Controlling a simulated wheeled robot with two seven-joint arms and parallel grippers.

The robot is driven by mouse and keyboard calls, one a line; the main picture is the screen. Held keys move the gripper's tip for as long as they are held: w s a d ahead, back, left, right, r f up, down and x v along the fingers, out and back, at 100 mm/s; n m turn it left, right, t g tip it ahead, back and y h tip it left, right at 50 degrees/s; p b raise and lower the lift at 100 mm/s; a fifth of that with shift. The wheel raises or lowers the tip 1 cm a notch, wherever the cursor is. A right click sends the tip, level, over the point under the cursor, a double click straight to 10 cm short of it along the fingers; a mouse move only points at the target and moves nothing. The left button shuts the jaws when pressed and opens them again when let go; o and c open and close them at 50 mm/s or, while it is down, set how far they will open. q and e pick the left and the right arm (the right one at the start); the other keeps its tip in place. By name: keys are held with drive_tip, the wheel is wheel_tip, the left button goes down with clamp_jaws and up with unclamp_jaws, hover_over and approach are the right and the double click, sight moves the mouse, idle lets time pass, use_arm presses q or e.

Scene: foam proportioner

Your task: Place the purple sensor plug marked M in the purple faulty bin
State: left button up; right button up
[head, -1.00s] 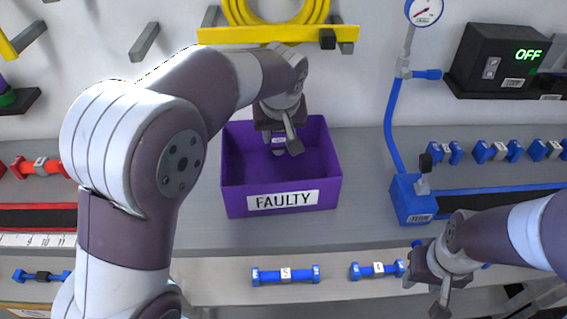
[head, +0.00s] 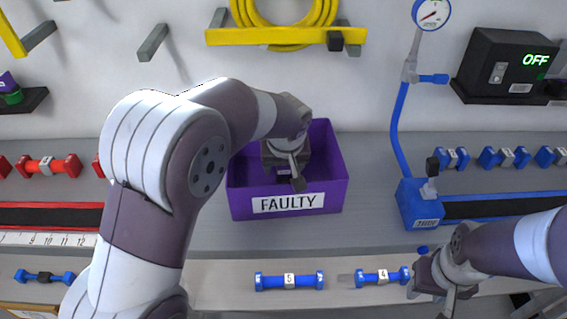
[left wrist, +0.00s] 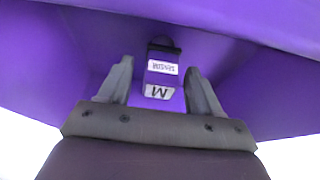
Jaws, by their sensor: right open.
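The purple sensor plug marked M (left wrist: 161,78) shows in the left wrist view, with a white SENSOR label and a dark end. It is inside the purple faulty bin (head: 243,203), which has a white FAULTY label on its front. My left gripper (head: 286,174) reaches down into the bin. Its fingers stand apart, one on each side of the plug, with visible gaps to it. In the head view the gripper mostly hides the plug. My right gripper (head: 437,296) is open and empty at the lower right.
Blue fittings marked 5 (head: 289,281) and 4 (head: 383,277) lie on the front ledge. A blue block with a hose (head: 419,204) stands right of the bin. The counter just right of the bin is clear.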

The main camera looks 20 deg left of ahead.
use_arm(q)
drive_tip(key=shift+r, duration=0.4)
drive_tip(key=p+v, duration=0.1)
drive_tip(key=v, duration=1)
drive_tip(key=shift+s+r, duration=0.2)
drive_tip(key=shift+s, duration=0.05)
drive_tip(key=shift+d, duration=0.1)
